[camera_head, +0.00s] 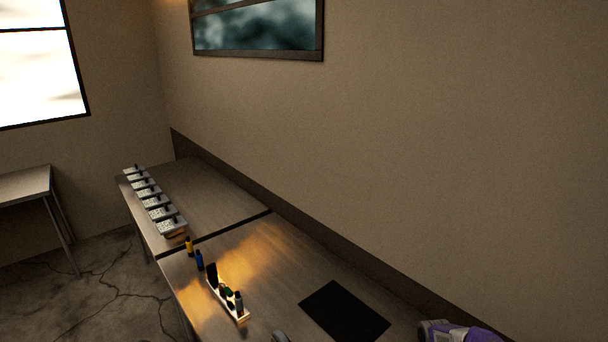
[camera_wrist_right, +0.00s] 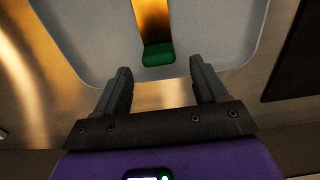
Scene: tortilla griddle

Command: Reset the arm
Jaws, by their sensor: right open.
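My right gripper (camera_wrist_right: 160,85) is open in the right wrist view, its two dark fingers spread apart with nothing between them. Past the fingertips is a pale grey, round-cornered surface (camera_wrist_right: 95,45). A gold strip (camera_wrist_right: 152,18) with a green end (camera_wrist_right: 158,54) shows against it, apart from the fingers. I cannot tell exactly what these are. In the head view a purple part of my arm shows at the bottom right edge. My left gripper is not in view.
A flat black plate (camera_head: 345,312) lies on the counter (camera_head: 285,255). A narrow rack (camera_head: 243,317) holds several bottles, with yellow (camera_head: 189,244) and blue (camera_head: 199,260) bottles beyond. Several grey containers (camera_head: 149,191) line the far counter. A wall (camera_head: 430,150) runs behind.

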